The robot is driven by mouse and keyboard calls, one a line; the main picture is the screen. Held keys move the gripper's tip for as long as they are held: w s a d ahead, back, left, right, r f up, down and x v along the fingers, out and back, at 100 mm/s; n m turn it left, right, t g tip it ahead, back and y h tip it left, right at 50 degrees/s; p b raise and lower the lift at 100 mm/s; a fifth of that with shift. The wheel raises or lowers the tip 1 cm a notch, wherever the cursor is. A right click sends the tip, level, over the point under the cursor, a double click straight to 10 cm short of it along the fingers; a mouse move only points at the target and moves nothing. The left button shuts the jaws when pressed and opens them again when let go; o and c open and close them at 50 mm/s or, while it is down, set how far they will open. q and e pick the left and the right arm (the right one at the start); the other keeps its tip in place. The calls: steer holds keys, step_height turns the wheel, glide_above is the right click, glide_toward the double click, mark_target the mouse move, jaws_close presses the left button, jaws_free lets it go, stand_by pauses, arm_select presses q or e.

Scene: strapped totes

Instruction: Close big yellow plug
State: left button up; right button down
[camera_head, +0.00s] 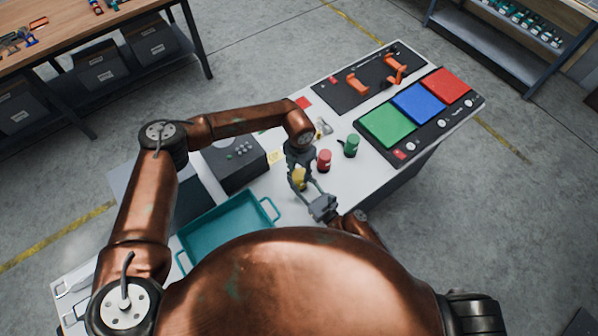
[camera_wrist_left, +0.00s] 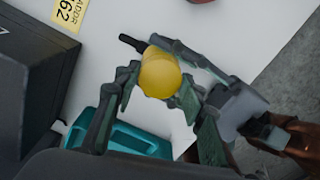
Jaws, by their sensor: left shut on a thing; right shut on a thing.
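The big yellow plug (camera_head: 299,179) is above or on the white table, just left of my right gripper; its height over the table is hard to tell. In the left wrist view its rounded yellow body (camera_wrist_left: 160,74) sits between my left gripper's fingers (camera_wrist_left: 158,88), with a dark piece sticking out at its upper left. My left gripper (camera_head: 299,173) comes down from above and is shut on the plug. My right gripper (camera_head: 311,190) reaches in from the lower right and is also shut on it. The fingers hide part of the plug, including its far end.
A red plug (camera_head: 324,161) and a green plug (camera_head: 351,146) stand to the right. A dark box (camera_head: 234,164) and a teal tray (camera_head: 267,208) lie to the left. Green, blue and red panels (camera_head: 418,103) and orange handles (camera_head: 357,84) are farther back.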

arm_select(q)
steer(key=m, duration=1.4)
steer(key=o, duration=1.3)
steer(key=shift+r, duration=2.25)
steer(key=shift+c, duration=0.5)
